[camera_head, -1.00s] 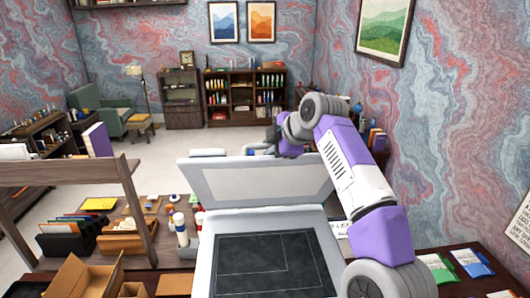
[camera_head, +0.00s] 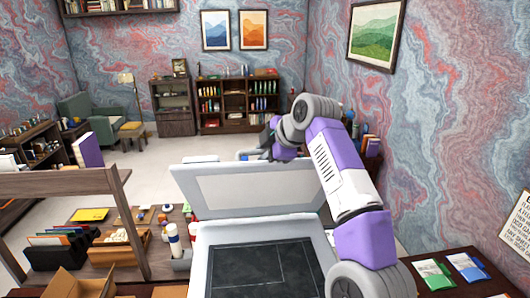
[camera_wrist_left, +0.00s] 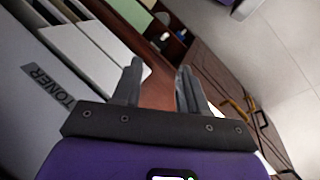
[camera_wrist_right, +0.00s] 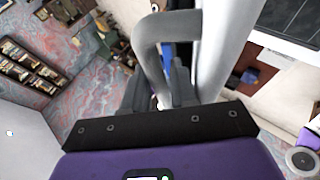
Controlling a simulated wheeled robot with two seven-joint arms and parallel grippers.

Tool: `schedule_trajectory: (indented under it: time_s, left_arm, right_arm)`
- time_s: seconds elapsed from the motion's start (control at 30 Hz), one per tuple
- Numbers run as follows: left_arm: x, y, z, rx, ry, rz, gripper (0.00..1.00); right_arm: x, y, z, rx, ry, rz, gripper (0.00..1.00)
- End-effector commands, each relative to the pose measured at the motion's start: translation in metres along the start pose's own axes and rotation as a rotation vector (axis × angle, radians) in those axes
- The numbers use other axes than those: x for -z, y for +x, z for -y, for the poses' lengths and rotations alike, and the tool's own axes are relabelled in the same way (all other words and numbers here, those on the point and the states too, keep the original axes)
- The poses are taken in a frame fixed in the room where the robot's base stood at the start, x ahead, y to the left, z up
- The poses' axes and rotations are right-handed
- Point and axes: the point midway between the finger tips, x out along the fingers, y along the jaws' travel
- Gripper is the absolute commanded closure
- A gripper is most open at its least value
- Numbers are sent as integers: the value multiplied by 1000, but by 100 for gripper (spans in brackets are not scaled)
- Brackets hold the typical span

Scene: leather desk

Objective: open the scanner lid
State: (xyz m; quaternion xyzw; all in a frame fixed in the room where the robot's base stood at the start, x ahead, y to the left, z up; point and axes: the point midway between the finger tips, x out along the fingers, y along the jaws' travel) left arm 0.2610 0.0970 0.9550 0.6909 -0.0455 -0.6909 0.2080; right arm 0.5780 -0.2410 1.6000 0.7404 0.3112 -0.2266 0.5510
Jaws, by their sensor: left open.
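The scanner (camera_head: 203,262) stands on the desk with its dark glass bed (camera_head: 265,268) bare. Its pale lid (camera_head: 250,190) is raised and tilted up, inner face towards me. My right arm reaches over the lid's right side to its top edge. My right gripper (camera_head: 268,150) is partly hidden there by the lid and arm. In the right wrist view, its fingers (camera_wrist_right: 158,90) are close together around the end of the grey lid handle (camera_wrist_right: 148,55). My left gripper (camera_wrist_left: 160,72) shows only in the left wrist view, open and empty.
A wooden shelf (camera_head: 60,185) and file holders (camera_head: 60,250) stand left of the scanner. White bottles (camera_head: 173,238) are close to its left side. Green and blue packets (camera_head: 450,270) lie at right. A box marked TONER (camera_wrist_left: 45,85) is near my left gripper.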

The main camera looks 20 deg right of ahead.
Motion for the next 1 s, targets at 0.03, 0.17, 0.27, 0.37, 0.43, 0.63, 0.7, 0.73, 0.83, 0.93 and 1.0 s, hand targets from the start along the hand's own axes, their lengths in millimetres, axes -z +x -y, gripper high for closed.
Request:
schedule_trajectory:
  time_s: [0.03, 0.17, 0.27, 0.37, 0.43, 0.63, 0.7, 0.73, 0.83, 0.93, 1.0]
  left_arm:
    - [0, 0, 0, 0, 0, 0, 57]
    - [0, 0, 0, 0, 0, 0, 57]
    - [0, 0, 0, 0, 0, 0, 57]
    - [0, 0, 0, 0, 0, 0, 57]
    - [0, 0, 0, 0, 0, 0, 57]
    - [0, 0, 0, 0, 0, 0, 57]
    - [0, 0, 0, 0, 0, 0, 57]
    - [0, 0, 0, 0, 0, 0, 57]
    - [0, 0, 0, 0, 0, 0, 57]
    - [0, 0, 0, 0, 0, 0, 57]
    - [0, 0, 0, 0, 0, 0, 57]
  right_arm:
    - [0, 0, 0, 0, 0, 0, 73]
    - [0, -3, 0, -2, 0, 0, 73]
    - [0, -14, -1, -4, 0, 0, 73]
    - [0, -31, -1, -5, 0, 0, 73]
    - [0, -45, -1, -5, 0, -1, 73]
    - [0, -68, -1, -2, 0, 0, 73]
    - [0, -72, 0, -1, 0, 0, 73]
    - [0, -73, 0, -1, 0, 0, 73]
    - [0, -76, 0, 0, 0, 0, 73]
    - [0, -76, 0, 1, 0, 0, 73]
    - [0, -76, 0, 1, 0, 0, 73]
